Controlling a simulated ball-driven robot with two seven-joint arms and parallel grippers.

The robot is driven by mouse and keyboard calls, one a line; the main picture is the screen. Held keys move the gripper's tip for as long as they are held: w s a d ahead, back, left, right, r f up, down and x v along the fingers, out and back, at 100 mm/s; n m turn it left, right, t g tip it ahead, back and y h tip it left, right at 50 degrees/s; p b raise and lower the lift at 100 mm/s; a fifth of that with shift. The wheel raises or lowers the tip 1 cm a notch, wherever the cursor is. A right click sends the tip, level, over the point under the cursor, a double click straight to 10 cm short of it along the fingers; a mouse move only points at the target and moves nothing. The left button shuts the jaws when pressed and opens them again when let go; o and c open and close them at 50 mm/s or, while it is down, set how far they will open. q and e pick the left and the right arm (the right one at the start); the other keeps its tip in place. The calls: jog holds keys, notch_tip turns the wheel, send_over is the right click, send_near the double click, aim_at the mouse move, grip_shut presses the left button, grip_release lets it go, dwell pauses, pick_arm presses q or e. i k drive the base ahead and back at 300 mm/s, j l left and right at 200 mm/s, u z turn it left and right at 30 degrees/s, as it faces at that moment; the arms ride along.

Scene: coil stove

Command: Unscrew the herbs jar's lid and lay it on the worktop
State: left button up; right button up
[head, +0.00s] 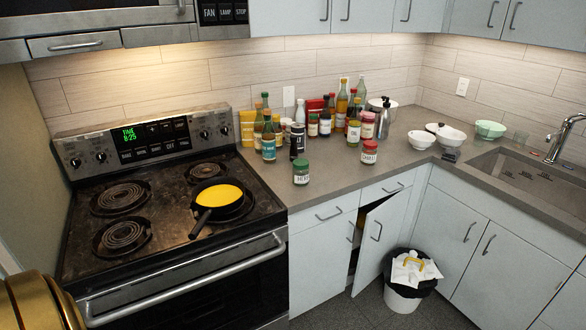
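The herbs jar (301,176), a small clear jar with a white label, stands upright on the grey worktop (330,195) near its front edge, just right of the stove. Its green lid (301,163) sits on top of it. Neither of my grippers shows in the head view. A brass-coloured rounded part, which looks like part of my own arm, shows at the lower left corner.
A red-lidded jar (369,152) stands to the right, and a black can (297,140) behind. Several bottles crowd the back. A pan (215,199) with yellow contents sits on the stove, handle forward. A cupboard door (382,236) stands ajar below. Worktop around the herbs jar is clear.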

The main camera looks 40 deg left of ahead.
aim_at(300, 178)
jog(key=i+l+u, duration=0.1)
jog(key=i+u, duration=0.3)
jog(key=i+l+u, duration=0.15)
jog(key=u, duration=0.25)
jog(key=i+l+u, duration=0.25)
jog(key=u, duration=0.15)
jog(key=i+l+u, duration=0.2)
jog(key=l+u, duration=0.15)
